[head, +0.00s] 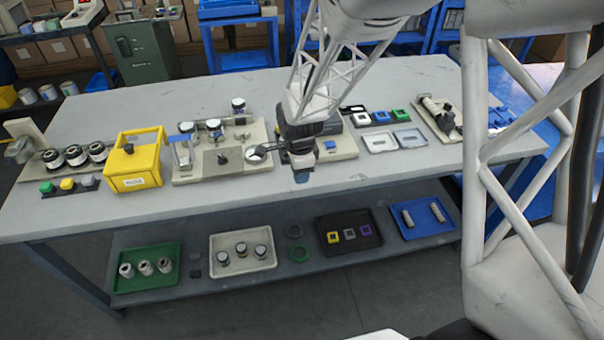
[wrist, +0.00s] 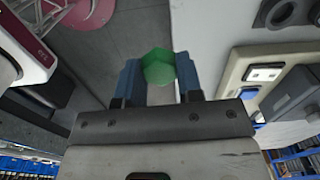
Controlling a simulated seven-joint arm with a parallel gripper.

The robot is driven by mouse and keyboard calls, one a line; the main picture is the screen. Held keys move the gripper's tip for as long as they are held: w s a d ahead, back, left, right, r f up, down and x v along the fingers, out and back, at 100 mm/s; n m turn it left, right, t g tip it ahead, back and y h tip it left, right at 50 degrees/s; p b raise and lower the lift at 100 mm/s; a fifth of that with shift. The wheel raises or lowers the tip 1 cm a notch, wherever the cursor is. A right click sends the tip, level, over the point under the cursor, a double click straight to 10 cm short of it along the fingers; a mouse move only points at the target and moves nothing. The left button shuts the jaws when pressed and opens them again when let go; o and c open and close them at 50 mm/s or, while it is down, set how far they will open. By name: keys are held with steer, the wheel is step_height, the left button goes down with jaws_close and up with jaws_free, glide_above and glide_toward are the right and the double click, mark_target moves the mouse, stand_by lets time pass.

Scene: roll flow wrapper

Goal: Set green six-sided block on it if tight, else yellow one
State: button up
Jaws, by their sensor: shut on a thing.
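My gripper shows in the wrist view (wrist: 160,85), its blue fingers shut on a green six-sided block (wrist: 159,67). In the head view my gripper (head: 303,176) hangs over the table's front edge, right of the machine; the green block cannot be made out there. The machine, a beige plate (head: 190,176) with several rollers, stands mid-table. I cannot tell from these frames whether anything on it is tight or slack. On a dark strip at the left lie a green piece (head: 46,187), a yellow piece (head: 67,184) and a grey piece (head: 87,181).
A yellow box (head: 137,170) stands left of the machine, close to it. Small coloured frames (head: 380,117) and pale trays (head: 378,143) lie at the right. The lower shelf holds several trays, one green (head: 123,254) and one blue (head: 418,230). The front right of the tabletop is clear.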

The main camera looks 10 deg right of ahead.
steer(key=w+a+r, duration=0.3)
steer(key=w+a, duration=0.4)
steer(key=w, duration=0.2)
steer(key=w+a+r, duration=0.2)
steer(key=w+a, duration=0.6)
steer(key=w, duration=0.2)
steer(key=w+a+r, duration=0.3)
steer(key=w+a, duration=0.5)
steer(key=w, duration=0.2)
steer(key=shift+a+r, duration=0.2)
steer(key=shift+r, duration=0.15)
steer(key=shift+f, duration=0.2)
steer(key=shift+f, duration=3.15)
steer(key=o, duration=1)
steer(key=shift+c, duration=0.2)
steer(key=shift+r, duration=0.1)
